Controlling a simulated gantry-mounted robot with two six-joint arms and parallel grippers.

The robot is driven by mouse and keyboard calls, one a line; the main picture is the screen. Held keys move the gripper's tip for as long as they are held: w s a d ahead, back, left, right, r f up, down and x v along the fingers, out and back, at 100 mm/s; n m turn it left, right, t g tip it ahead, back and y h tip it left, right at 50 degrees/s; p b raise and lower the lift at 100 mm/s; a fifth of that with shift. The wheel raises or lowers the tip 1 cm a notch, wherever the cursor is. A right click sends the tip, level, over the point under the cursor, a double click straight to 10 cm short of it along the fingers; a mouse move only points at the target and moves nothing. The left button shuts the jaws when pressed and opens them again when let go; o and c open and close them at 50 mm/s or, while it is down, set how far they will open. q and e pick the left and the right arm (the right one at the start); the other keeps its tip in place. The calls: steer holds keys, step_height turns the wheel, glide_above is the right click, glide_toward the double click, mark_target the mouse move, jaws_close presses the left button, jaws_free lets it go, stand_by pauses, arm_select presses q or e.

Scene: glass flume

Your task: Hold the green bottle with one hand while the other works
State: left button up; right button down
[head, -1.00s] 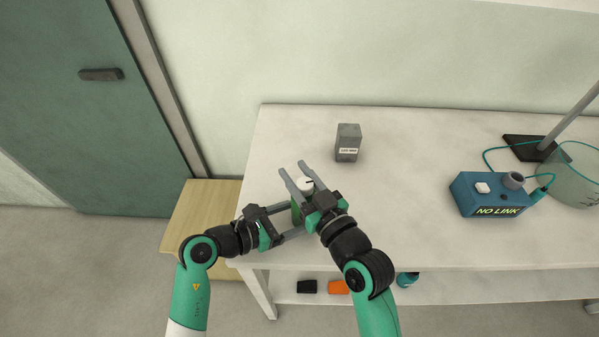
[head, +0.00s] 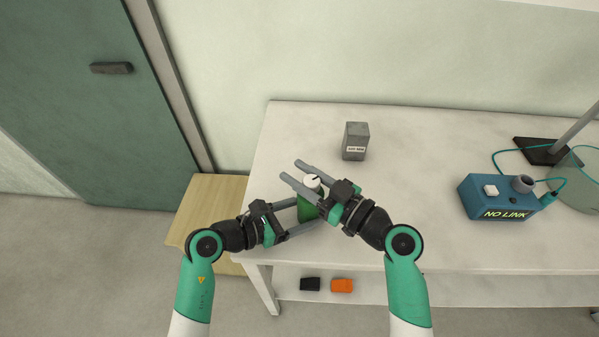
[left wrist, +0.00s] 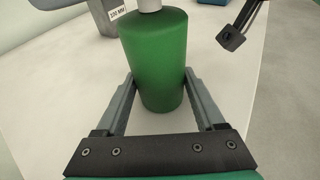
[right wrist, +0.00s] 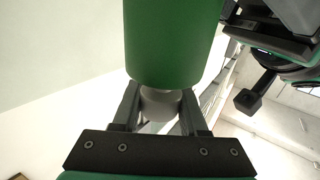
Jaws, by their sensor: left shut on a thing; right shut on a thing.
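The green bottle (head: 306,212) with its pale cap (head: 312,182) stands upright near the table's front left corner. My left gripper (head: 299,215) is shut on the bottle's body; its fingers flank the green side in the left wrist view (left wrist: 160,75). My right gripper (head: 293,171) is shut on the cap above, its fingertips reaching past it. In the right wrist view the picture is upside down, with the grey-looking cap (right wrist: 160,103) between the fingers and the green body (right wrist: 173,40) above. The right gripper hides part of the bottle in the head view.
A grey labelled block (head: 355,141) stands behind the bottle. A blue box reading NO LINK (head: 497,196), with cables, and a dark stand base (head: 546,151) are at right. The white tabletop (head: 420,190) is clear between. A black item (head: 310,284) and an orange item (head: 342,285) lie on the lower shelf.

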steer(key=shift+f, duration=0.25)
steer(key=c, duration=0.5)
jaws_free()
steer(key=shift+c, duration=0.2)
steer(key=shift+o, duration=0.5)
steer(key=shift+r, duration=0.15)
